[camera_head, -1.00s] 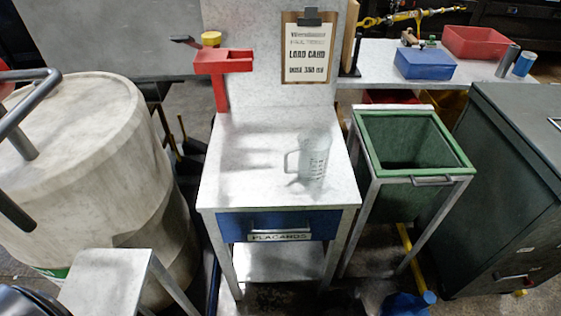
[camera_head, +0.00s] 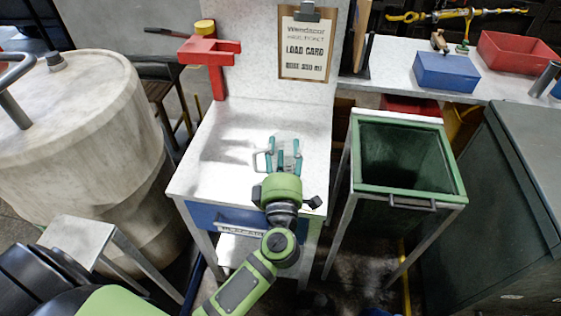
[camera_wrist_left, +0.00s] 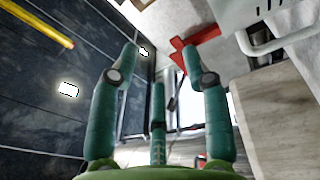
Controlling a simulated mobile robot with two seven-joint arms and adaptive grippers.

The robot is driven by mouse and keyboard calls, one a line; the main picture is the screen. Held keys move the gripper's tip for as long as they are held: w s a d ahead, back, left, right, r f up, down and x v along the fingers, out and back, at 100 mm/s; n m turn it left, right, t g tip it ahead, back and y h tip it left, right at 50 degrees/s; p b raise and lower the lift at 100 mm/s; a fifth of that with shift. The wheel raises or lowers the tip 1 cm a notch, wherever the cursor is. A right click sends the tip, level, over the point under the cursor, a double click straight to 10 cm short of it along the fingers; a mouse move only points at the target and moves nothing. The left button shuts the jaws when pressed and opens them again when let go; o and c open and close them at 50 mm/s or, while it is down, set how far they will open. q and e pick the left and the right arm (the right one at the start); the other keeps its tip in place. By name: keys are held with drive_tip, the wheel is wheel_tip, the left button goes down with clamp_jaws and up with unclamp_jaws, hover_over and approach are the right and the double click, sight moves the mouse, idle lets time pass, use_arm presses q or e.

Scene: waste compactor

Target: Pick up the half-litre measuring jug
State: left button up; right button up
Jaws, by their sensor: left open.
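The translucent measuring jug (camera_head: 291,153) stands on the white worktop (camera_head: 225,150), partly hidden behind my left gripper in the head view. Its handle sticks out to the left. My left gripper (camera_head: 284,148) is open, its teal fingers in line with the jug in the head view. In the left wrist view the open, empty fingers (camera_wrist_left: 162,60) show, and the jug (camera_wrist_left: 262,10) with its pale handle is at the upper right, outside the fingers. I cannot tell whether any finger touches it. My right gripper is not in view.
A green bin (camera_head: 408,190) is to the right. A big pale drum (camera_head: 75,130) is at left. A blue box (camera_head: 447,72) sits on the back bench. The worktop's left part is clear.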

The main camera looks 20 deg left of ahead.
sight(265, 150)
use_arm(q)
drive_tip(key=w+a+f+n+g, duration=0.1)
drive_tip(key=a+f, duration=0.1)
drive_tip(key=w+a+f+n+g+y+p, duration=0.1)
drive_tip(key=a+f+n+g, duration=0.1)
drive_tip(key=w+a+f+n+g+y, duration=0.1)
drive_tip(key=w+a+f+g, duration=0.1)
drive_tip(key=f, duration=0.1)
drive_tip(key=shift+w+a+n+p, duration=0.1)
drive_tip(key=shift+a+n+p, duration=0.2)
drive_tip(key=shift+a+n, duration=0.1)
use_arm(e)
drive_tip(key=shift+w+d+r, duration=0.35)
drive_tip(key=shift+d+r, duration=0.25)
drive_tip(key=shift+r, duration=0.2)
use_arm(q)
drive_tip(key=shift+c, duration=0.4)
